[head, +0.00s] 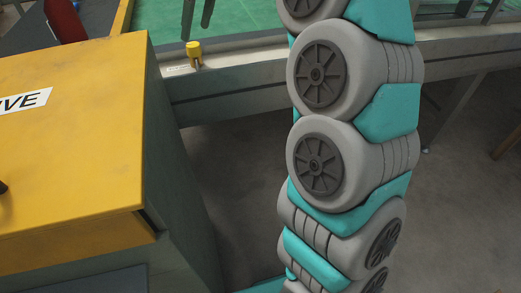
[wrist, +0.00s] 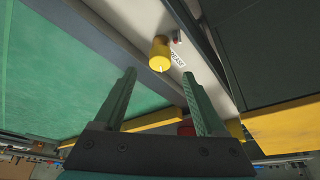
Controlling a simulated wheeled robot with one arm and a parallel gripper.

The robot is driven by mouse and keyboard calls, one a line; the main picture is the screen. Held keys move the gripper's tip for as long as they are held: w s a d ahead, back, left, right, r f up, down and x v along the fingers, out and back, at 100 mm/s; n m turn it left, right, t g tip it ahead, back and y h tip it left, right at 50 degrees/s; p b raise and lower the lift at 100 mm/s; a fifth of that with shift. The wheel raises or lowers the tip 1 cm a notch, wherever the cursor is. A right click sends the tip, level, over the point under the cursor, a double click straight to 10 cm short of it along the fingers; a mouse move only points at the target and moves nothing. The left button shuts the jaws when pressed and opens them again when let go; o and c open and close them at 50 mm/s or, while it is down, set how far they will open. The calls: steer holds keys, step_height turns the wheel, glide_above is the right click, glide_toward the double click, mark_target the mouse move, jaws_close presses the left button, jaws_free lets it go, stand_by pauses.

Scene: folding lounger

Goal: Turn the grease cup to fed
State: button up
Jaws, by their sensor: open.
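The grease cup (head: 194,48) is a small yellow knob on a short stem, standing on the grey rail in the head view. In the wrist view the cup (wrist: 159,52) shows just beyond my fingertips, roughly centred between them, with a small pale mark on its near end. A white label lies beside it; its text is too small to read surely. My gripper (wrist: 159,74) is open and empty, its two dark green fingers spread wide. I cannot see any contact.
A yellow-topped cabinet (head: 75,120) with a partly visible label stands left of the cup. The grey rail (head: 240,75) runs across, with a green surface (head: 235,18) behind it. A red object (head: 65,20) is at the upper left. Bare floor lies below the rail.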

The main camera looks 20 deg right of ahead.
steer(key=s+d+f+m+g+b, duration=0.1)
steer(key=s+d+f, duration=0.1)
steer(key=s+f, duration=0.3)
steer(key=s+d+f+m+g+h, duration=0.1)
steer(key=s+f, duration=0.4)
steer(key=s, duration=0.7)
steer(key=s+d+f+m+g+h+b, duration=0.1)
steer(key=s+d+f+m, duration=0.2)
steer(key=s+f, duration=0.3)
steer(key=s+d, duration=0.1)
steer(key=s, duration=0.2)
steer(key=shift+s+b, duration=0.3)
steer(key=shift+b, duration=0.05)
steer(key=shift+a+r, duration=0.1)
